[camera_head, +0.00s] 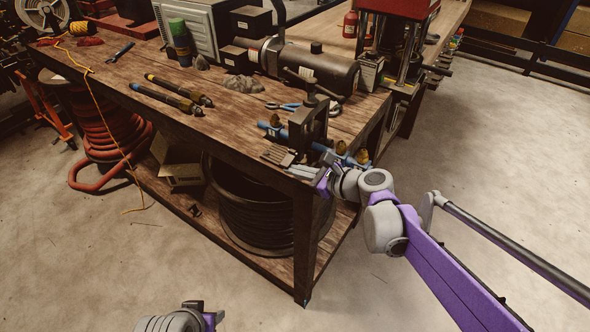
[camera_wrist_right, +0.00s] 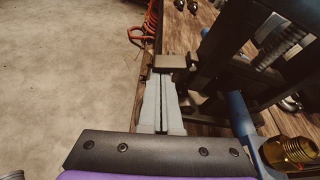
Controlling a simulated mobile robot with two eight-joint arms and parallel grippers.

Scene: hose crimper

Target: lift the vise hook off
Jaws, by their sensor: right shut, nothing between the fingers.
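The dark vise (camera_head: 308,128) stands at the near corner of the wooden bench, and its frame fills the right of the right wrist view (camera_wrist_right: 230,50). A blue hose (camera_head: 317,147) with brass fittings passes by it. My right gripper (camera_head: 296,171) is at the bench corner, beside the vise. In the right wrist view its fingers (camera_wrist_right: 161,100) are together and empty, with their tips close to a small flat dark block (camera_wrist_right: 175,62) by the vise. I cannot tell whether they touch it, or which part is the hook. My left gripper (camera_head: 203,312) is low at the bottom edge, its fingers unclear.
The wooden bench (camera_head: 230,125) holds two dark tools (camera_head: 175,95), blue-handled pliers (camera_head: 287,106) and a dark cylindrical motor (camera_head: 320,68). A red press (camera_head: 395,30) stands behind. A black hose coil (camera_head: 255,215) lies on the lower shelf. The floor in front is free.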

